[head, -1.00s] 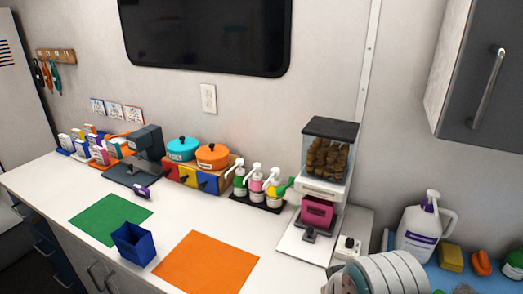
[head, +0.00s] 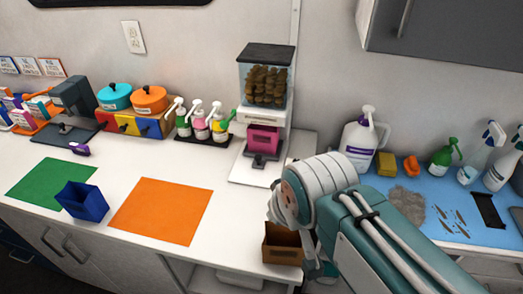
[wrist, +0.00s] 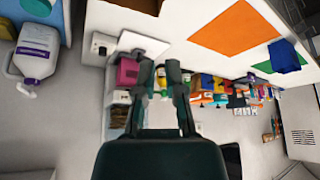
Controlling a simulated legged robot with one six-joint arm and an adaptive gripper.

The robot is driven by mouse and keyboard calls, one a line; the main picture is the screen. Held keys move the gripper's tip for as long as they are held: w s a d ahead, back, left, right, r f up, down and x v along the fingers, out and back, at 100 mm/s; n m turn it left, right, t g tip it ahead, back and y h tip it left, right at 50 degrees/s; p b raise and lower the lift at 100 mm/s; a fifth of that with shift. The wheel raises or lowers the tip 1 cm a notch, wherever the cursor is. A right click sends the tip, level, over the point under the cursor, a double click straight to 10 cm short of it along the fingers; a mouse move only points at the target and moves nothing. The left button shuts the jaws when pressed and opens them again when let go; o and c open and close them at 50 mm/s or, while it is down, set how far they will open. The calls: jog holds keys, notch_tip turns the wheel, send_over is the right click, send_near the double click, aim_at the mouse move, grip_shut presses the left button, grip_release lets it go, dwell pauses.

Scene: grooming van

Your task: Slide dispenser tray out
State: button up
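The dispenser (head: 266,80) stands on the counter against the wall, with brown pellets in its clear hopper. Its pink tray (head: 263,139) sits in the lower opening, above a pale base plate with a small dark handle-like part. In the upside-down wrist view the pink tray (wrist: 128,71) shows just left of my fingers. My gripper (wrist: 161,75) is open and empty, its two dark fingers apart, with no visible contact with the tray. In the head view my arm rises at the right front of the dispenser, and my gripper is hidden behind it.
An orange mat (head: 161,210), a green mat (head: 50,184) and a blue bin (head: 83,201) are on the counter left. Pump bottles (head: 201,122) stand close left of the dispenser. A large white jug (head: 361,138) is at right. An open brown box (head: 283,246) hangs at the counter front.

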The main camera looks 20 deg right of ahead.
jog(key=o, duration=0.4)
jog(key=shift+w+r, duration=0.15)
jog(key=shift+w, duration=0.4)
jog(key=n+g, duration=0.1)
jog(key=n, duration=0.1)
send_over(258, 157)
jog(key=s+d, duration=0.1)
jog(key=s, duration=0.3)
notch_tip(258, 157, down, 7)
jog(key=shift+y, duration=0.4)
jog(key=x, duration=1)
jog(key=shift+f, duration=0.4)
grip_shut()
